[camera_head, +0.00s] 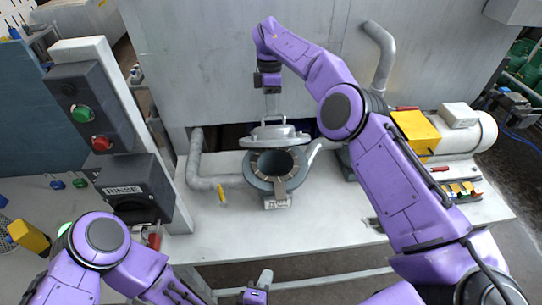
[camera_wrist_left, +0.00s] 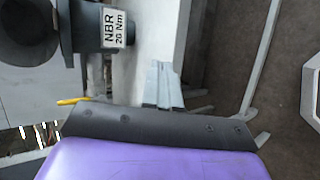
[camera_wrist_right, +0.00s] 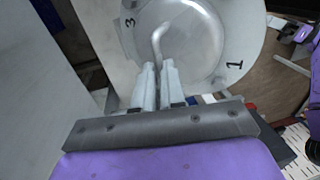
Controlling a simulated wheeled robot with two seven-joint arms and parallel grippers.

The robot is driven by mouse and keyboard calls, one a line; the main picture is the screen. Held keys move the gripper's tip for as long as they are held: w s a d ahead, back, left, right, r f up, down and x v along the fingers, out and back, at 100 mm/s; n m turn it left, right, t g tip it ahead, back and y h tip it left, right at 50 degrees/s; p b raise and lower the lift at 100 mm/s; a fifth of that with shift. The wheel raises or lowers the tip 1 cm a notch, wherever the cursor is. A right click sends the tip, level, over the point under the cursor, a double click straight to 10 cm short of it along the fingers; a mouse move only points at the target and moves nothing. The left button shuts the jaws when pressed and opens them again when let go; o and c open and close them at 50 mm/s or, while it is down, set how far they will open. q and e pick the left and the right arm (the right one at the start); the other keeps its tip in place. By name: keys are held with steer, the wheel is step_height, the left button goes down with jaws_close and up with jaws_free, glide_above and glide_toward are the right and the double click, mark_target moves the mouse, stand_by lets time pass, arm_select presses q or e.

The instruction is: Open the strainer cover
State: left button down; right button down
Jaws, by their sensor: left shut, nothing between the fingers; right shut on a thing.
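The strainer (camera_head: 252,180) is a dark grey round body on the light bench, with its mouth open and a lighter strap across its front rim. A label reading NBR, 26 Nm, shows on it in the left wrist view (camera_wrist_left: 115,27). The grey metal cover (camera_head: 280,136) stands raised behind the mouth. My right gripper (camera_head: 272,112) is shut on the cover's bent handle (camera_wrist_right: 158,40); the cover's face carries the numbers 3 and 1. My left gripper (camera_head: 264,276) is shut and empty, low in front of the bench; its fingers show in the left wrist view (camera_wrist_left: 160,72).
Grey pipes (camera_head: 203,183) with a yellow handle (camera_head: 221,194) run left of the strainer. A post with buttons and a RINSE switch box (camera_head: 128,190) stands at the left. A white and yellow motor (camera_head: 464,133) is at the right. The bench front is clear.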

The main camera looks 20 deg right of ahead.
mark_target(269, 142)
arm_select(q)
steer(key=w+d+r+n+t+h, duration=0.1)
steer(key=w+d+r+n+t, duration=0.25)
steer(key=r+n, duration=0.2)
steer(key=w+d+r+n+t, duration=0.2)
steer(key=d+r+n+t, duration=0.1)
steer(key=d+r+n, duration=0.3)
steer(key=w+r+n+t+y, duration=0.3)
steer(key=w+r+n, duration=0.6)
steer(key=w, duration=0.6)
steer(key=shift+w+d+r+n, duration=0.15)
steer(key=shift+d+r+n, duration=0.2)
steer(key=shift+r, duration=0.2)
steer(key=shift+w+r, duration=0.3)
steer(key=shift+r, duration=0.35)
